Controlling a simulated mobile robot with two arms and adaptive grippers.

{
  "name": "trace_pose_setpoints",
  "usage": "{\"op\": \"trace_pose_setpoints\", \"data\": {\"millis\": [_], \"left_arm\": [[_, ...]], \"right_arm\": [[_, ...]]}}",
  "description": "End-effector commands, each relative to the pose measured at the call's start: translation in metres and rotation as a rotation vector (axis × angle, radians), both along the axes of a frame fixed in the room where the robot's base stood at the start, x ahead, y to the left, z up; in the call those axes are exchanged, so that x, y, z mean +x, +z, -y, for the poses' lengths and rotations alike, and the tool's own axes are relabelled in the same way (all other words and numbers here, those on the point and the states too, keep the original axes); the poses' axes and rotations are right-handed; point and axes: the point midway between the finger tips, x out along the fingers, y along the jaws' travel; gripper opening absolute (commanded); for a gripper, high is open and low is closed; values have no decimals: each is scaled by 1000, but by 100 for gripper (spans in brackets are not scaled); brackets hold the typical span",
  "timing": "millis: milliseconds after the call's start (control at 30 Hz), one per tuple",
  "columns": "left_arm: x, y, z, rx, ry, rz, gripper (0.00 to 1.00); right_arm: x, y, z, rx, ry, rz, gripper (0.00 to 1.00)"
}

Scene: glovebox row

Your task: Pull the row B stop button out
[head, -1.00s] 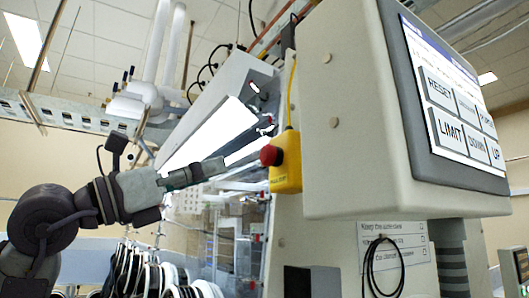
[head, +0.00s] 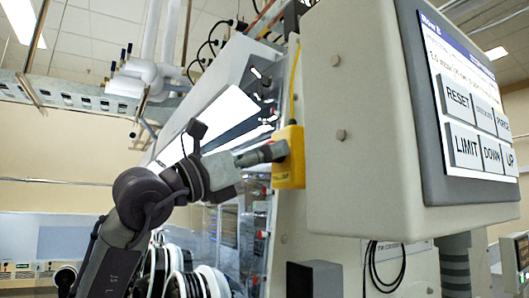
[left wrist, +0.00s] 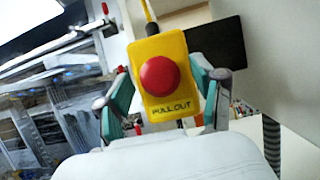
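The red round stop button (left wrist: 159,77) is on a yellow box (left wrist: 163,47) marked "PULL OUT" in the left wrist view. In the head view the yellow box (head: 290,176) is fixed to the side of the pale cabinet, and my left gripper hides the button. My left gripper (head: 276,151) is right at the front of the box. In the left wrist view its fingers (left wrist: 166,88) are spread, one on each side of the button and box. A gap shows between the fingers and the button. My right gripper is not in view.
A large pale housing with a touch screen (head: 470,110) stands close on the right of the box. A yellow cable (head: 294,80) runs up from the box. Glovebox gloves (head: 185,275) hang below my left arm. A dark block (head: 314,278) is lower right.

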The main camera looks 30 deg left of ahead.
Motion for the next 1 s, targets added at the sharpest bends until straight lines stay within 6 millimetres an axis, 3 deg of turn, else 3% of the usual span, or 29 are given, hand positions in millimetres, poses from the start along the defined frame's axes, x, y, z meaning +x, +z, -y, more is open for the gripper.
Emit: {"op": "trace_pose_setpoints", "data": {"millis": [33, 400, 967, 1000], "left_arm": [[0, 0, 0, 0, 0, 0, 58], [0, 0, 0, 0, 0, 0, 0], [-16, 0, -9, 1, 0, -1, 0], [-16, 0, -9, 1, 0, -1, 43]], "right_arm": [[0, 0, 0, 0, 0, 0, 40], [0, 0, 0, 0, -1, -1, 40], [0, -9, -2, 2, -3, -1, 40], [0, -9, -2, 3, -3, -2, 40]]}}
